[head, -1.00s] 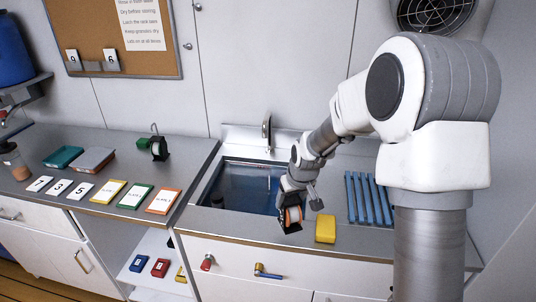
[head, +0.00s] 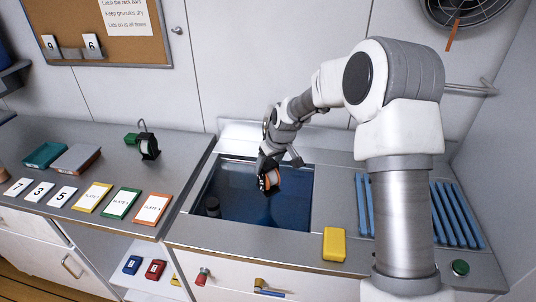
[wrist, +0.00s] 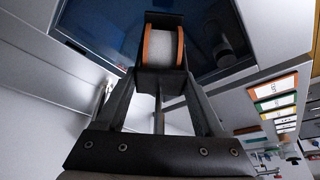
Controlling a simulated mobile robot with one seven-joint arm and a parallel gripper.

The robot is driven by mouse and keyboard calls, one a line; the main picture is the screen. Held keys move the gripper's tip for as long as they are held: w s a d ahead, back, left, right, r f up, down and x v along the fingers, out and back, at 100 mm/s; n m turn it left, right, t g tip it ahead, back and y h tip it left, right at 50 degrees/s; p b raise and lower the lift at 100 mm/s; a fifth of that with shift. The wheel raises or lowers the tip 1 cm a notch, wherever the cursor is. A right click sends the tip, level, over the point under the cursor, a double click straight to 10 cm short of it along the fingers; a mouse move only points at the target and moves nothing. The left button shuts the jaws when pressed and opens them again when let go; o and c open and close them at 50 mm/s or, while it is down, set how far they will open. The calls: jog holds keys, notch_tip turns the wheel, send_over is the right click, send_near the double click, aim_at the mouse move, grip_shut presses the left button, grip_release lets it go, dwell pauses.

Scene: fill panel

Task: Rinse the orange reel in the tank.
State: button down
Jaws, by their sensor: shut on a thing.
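The orange reel (head: 274,179), a white spool with orange rims, is held in my gripper (head: 266,174). In the wrist view the reel (wrist: 162,46) sits at the end of the dark jaws of my gripper (wrist: 160,80), which are shut on it. The tank (head: 285,212) is a rectangular basin with blue water, set in the steel counter. In the head view the reel appears over the tank's opening, towards its back right. I cannot tell its exact height above the water.
A yellow block (head: 334,244) lies right of the tank's front corner. Blue slatted racks (head: 455,216) stand at the right. A dark reel on a stand (head: 148,147) is at the left, behind a yellow card (head: 93,197), a green card (head: 122,203) and an orange card (head: 152,208).

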jog(key=shift+w, duration=0.45)
notch_tip(320, 180, down, 24)
jog(key=b, duration=1.6)
jog(key=shift+d, duration=0.2)
jog(key=shift+s+d, duration=0.2)
jog(key=shift+d, duration=0.75)
jog(key=shift+w+a+f+b, duration=0.1)
jog(key=shift+a+b, duration=0.2)
jog(key=shift+w+a, duration=0.15)
jog(key=shift+a, duration=0.7)
